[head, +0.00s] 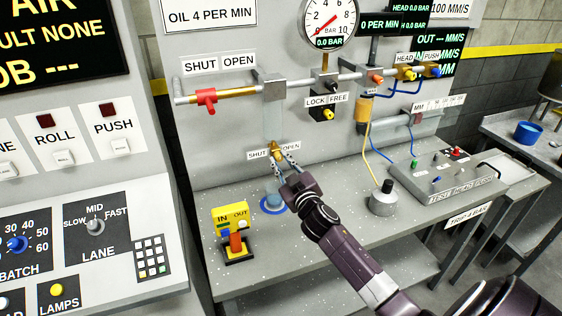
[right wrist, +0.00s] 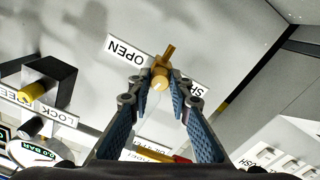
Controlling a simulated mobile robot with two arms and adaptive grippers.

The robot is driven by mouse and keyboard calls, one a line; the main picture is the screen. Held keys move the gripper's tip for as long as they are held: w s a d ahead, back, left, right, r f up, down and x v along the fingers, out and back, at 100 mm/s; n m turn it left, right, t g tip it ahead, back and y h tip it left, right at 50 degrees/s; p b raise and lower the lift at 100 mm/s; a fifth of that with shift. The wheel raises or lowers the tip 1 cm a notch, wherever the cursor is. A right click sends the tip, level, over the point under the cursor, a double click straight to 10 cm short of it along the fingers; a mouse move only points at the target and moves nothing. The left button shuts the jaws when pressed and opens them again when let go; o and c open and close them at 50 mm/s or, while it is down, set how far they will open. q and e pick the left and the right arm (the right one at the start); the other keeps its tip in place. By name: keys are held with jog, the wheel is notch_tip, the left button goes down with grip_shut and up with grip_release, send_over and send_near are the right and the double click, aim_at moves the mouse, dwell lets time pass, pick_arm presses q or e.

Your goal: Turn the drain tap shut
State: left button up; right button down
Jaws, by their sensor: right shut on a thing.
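The brass drain tap (head: 274,146) sits low on the grey panel between a SHUT label (head: 257,155) on its left and an OPEN label (head: 291,146) on its right. My right gripper (head: 282,158) reaches it from the front and is shut on it. In the right wrist view the tap (right wrist: 160,76) sits between the two blue-padded fingertips, and its small lever (right wrist: 168,53) sticks out beyond them, between the labels. The fingers hide part of the tap body. My left gripper is not in view.
A red-handled tap (head: 206,98) and a pressure gauge (head: 328,20) are above.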

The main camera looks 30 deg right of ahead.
jog(key=n, duration=0.5)
jog(key=shift+n, duration=0.3)
jog(key=n, duration=0.4)
jog(key=shift+n, duration=0.3)
jog(key=c, duration=1.8)
grip_release()
jog(key=shift+o, duration=0.2)
jog(key=shift+s, duration=0.15)
jog(key=v, duration=1.2)
